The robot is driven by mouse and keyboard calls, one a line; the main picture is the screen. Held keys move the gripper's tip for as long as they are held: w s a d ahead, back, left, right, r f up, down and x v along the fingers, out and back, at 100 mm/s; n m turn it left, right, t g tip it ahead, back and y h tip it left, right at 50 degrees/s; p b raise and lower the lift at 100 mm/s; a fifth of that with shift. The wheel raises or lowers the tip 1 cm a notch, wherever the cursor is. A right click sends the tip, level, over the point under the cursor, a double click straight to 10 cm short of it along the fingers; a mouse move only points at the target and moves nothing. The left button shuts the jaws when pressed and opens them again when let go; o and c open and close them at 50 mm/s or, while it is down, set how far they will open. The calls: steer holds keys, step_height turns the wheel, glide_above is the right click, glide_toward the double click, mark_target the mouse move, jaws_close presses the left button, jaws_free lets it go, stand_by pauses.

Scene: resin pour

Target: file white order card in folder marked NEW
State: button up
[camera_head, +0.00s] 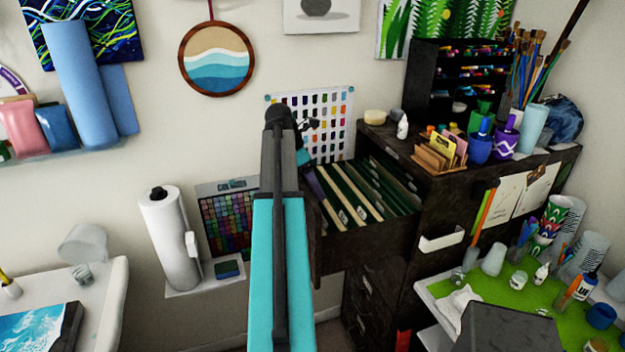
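A dark file drawer (368,242) stands open in the middle of the view. Several green hanging folders (372,190) with pale tabs sit in it, and the tab markings are too small to read. My arm reaches up from the bottom, just left of the drawer. My gripper (310,124) is at its far end, by the color chart on the wall, above the drawer's back left. It is small and partly hidden by the arm, so I cannot tell whether its fingers are open or hold anything. I cannot pick out a white order card for certain.
The dark cabinet (432,200) carries a small wooden card rack (438,160), cups and brushes on top. A white wall holder (441,241) is on its side. A green-matted craft table (500,283) is at lower right. A paper towel roll (168,238) stands left.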

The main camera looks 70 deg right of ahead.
steer(key=shift+f, duration=0.45)
steer(key=o, duration=1.1)
steer(key=shift+r, duration=0.15)
steer(key=shift+r, duration=3.85)
